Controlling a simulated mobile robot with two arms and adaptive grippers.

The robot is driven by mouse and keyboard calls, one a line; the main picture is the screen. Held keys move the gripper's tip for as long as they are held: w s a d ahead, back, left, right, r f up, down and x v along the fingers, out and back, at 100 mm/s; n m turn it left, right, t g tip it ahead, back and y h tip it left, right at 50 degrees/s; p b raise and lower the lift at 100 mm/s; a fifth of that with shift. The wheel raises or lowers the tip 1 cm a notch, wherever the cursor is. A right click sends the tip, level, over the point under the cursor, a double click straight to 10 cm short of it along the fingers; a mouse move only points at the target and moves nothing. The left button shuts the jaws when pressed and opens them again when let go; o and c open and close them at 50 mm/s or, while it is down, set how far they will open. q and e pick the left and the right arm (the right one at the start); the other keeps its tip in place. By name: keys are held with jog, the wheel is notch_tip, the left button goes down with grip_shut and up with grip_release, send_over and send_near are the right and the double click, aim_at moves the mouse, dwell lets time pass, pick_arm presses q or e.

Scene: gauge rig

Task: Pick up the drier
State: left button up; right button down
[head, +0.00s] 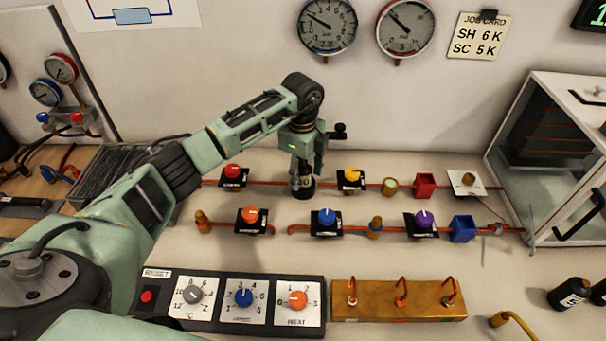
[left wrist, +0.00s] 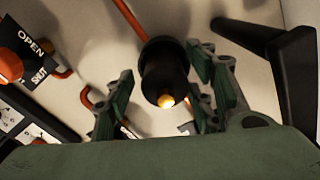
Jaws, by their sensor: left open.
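In the left wrist view the black cylinder (left wrist: 164,68) has a bright brass tip facing the camera. The green-padded fingers of my left gripper (left wrist: 160,93) are open, one on each side of it, with gaps visible. I cannot tell how deep the drier sits between them. My right gripper is not in view.
Red (head: 232,172), yellow (head: 351,174), orange (head: 250,215), blue (head: 326,217) and purple (head: 424,219) valve knobs stand close around. A control panel (head: 240,332) and a brass block (head: 385,312) lie in front. A glass case (head: 560,150) stands at right. The bench between is partly clear.

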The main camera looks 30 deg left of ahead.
pick_arm(q)
jog(key=shift+f, duration=0.35)
jog(key=shift+d, duration=0.1)
jog(key=shift+c, duration=0.4)
grip_shut()
